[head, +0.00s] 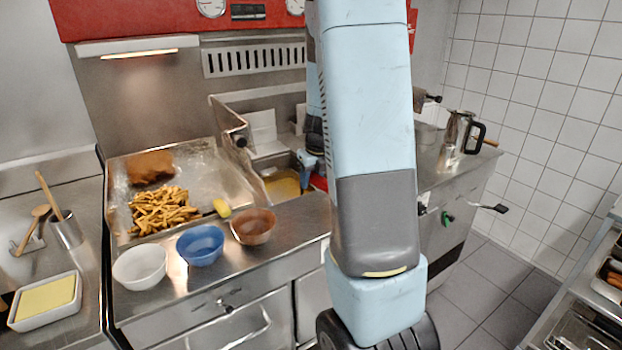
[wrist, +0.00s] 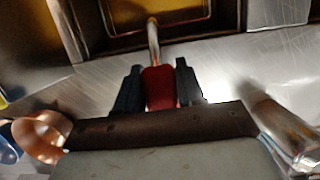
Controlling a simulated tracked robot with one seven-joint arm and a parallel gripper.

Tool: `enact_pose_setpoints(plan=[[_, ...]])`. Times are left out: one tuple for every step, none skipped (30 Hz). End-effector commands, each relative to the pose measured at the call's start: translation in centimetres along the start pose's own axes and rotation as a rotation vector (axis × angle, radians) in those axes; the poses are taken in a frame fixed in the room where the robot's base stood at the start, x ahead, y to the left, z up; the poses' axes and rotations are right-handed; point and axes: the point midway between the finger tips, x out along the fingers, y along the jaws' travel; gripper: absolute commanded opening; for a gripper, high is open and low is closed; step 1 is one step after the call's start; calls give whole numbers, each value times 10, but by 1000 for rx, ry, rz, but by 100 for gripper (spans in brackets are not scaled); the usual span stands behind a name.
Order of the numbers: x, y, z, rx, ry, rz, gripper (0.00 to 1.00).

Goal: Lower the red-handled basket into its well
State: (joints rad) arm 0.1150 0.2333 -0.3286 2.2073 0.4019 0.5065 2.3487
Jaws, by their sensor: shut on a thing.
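My gripper (wrist: 158,90) is shut on the red handle (wrist: 161,89), with one dark finger on each side of it in the wrist view. A metal rod runs from the handle toward a dark, metal-rimmed opening at the top. The basket's mesh cannot be made out there. In the head view my arm hides much of the fryer; my gripper (head: 306,168) shows beside a bit of red handle (head: 318,182). A fryer well with yellow oil (head: 282,187) lies just left of it. How deep the basket sits is hidden.
A tray holds fries (head: 160,210) left of the well. A white bowl (head: 139,267), a blue bowl (head: 200,245) and a copper bowl (head: 253,226) line the counter's front. A yellow piece (head: 222,208) lies near them. A metal jug (head: 455,135) stands right of my arm.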

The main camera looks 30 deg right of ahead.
Motion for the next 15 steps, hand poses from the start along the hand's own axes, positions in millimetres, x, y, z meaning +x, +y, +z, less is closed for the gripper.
enact_pose_setpoints(plan=[[1, 0, 0, 0, 0, 0, 0], [2, 0, 0, 0, 0, 0, 0], [2, 0, 0, 0, 0, -1, 0], [3, 0, -1, 0, 0, -1, 0], [4, 0, -1, 1, 0, 0, 0], [5, 0, -1, 1, 0, 0, 0], [6, 0, -2, 1, 1, 0, 0], [6, 0, -2, 2, 1, 0, 0], [7, 0, -2, 1, 1, 0, 0], [7, 0, -2, 1, 1, 0, 0], [7, 0, -2, 1, 1, 1, 0], [7, 0, -2, 1, 2, 1, 0], [7, 0, -2, 1, 2, 1, 0], [7, 0, -2, 1, 2, 1, 0], [7, 0, -2, 1, 2, 1, 0]])
